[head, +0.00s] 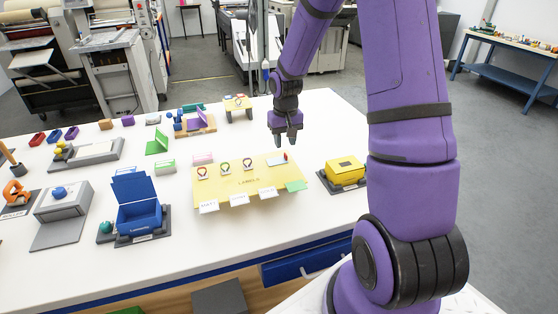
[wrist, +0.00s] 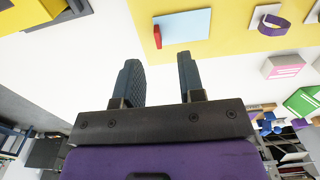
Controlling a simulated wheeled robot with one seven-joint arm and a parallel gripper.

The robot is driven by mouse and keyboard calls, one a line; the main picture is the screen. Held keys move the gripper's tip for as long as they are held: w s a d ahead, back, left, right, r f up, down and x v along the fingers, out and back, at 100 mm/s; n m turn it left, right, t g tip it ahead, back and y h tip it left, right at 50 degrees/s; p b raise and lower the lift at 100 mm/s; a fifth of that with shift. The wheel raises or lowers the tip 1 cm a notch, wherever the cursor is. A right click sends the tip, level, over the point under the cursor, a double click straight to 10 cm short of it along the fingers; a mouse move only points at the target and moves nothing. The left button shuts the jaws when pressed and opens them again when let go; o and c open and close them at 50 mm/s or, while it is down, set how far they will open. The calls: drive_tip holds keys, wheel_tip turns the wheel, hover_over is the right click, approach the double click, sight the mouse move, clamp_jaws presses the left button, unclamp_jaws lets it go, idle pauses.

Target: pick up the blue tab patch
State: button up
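A flat pale blue patch (head: 275,161) lies at the far right part of the yellow LABELS board (head: 240,185). A small upright red tab (head: 285,156) stands at its right edge in the head view. In the wrist view the pale blue patch (wrist: 182,27) lies beyond my fingertips, with the red tab (wrist: 157,37) at its left edge. My gripper (head: 286,141) hangs above the table near the board's far right edge. In the wrist view my gripper (wrist: 158,68) has its two fingers apart with nothing between them.
A yellow box (head: 345,171) on a dark base stands right of the board. Several looped tags, including a purple one (head: 248,163), stand on the board left of the patch. A blue open box (head: 137,203) stands to the left.

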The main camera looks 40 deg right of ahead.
sight(277, 159)
drive_tip(key=shift+w+d+f, duration=0.1)
drive_tip(key=shift+w+f, duration=0.05)
drive_tip(key=shift+f, duration=2.15)
clamp_jaws()
